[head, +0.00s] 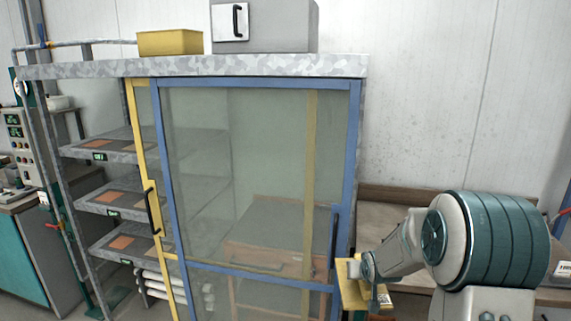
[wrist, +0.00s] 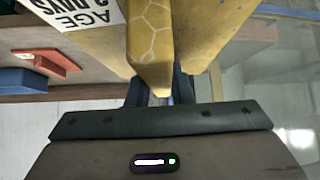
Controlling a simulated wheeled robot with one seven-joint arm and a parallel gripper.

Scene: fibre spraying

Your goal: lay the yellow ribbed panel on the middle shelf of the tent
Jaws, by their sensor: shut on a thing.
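My gripper (head: 368,268) is at the lower right, just right of the tent's blue-framed door. It is shut on the yellow ribbed panel (head: 350,288), which hangs near that door's right edge. In the wrist view the panel (wrist: 210,35) fills the top, its raised rib between the fingers (wrist: 160,92); a white printed label is on its left part. The tent (head: 200,68) has glazed doors framed in blue and yellow. Its left part is uncovered and shows three grey shelves. The middle shelf (head: 88,204) bears a flat orange-brown piece. The door glass partly veils the shelves' right ends.
The blue door (head: 350,150) has a dark handle on its right side. A yellow bin (head: 170,42) and a grey box (head: 285,28) stand on the tent's top. In the wrist view, red (wrist: 38,62) and blue (wrist: 22,80) blocks lie at the left.

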